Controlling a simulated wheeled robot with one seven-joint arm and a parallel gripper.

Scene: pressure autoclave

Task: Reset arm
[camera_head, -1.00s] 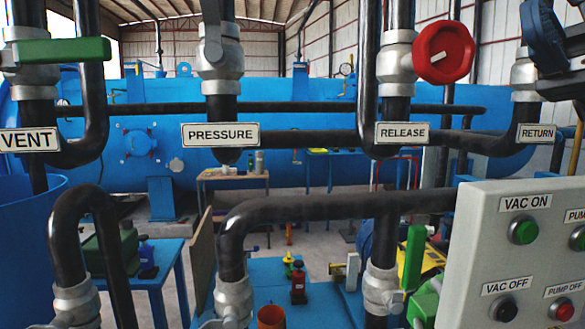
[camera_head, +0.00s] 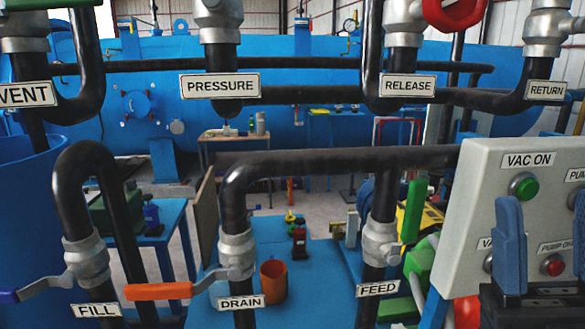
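My gripper (camera_head: 545,215) is at the lower right, in front of the control panel (camera_head: 475,170). Its two blue fingers point up and stand apart, with no object visible between them. The left finger partly covers the VAC OFF label and its button. The right finger is cut off by the picture's right edge. The gripper appears clear of the pipes and valves; whether it touches the panel cannot be told.
The black pipes carry valves with an orange DRAIN handle (camera_head: 158,291), a green FEED handle (camera_head: 413,210) and a blue-tipped FILL handle (camera_head: 40,284). The red RELEASE wheel (camera_head: 455,12) is at the top. A blue table (camera_head: 265,235) with an orange cup (camera_head: 273,281) stands behind.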

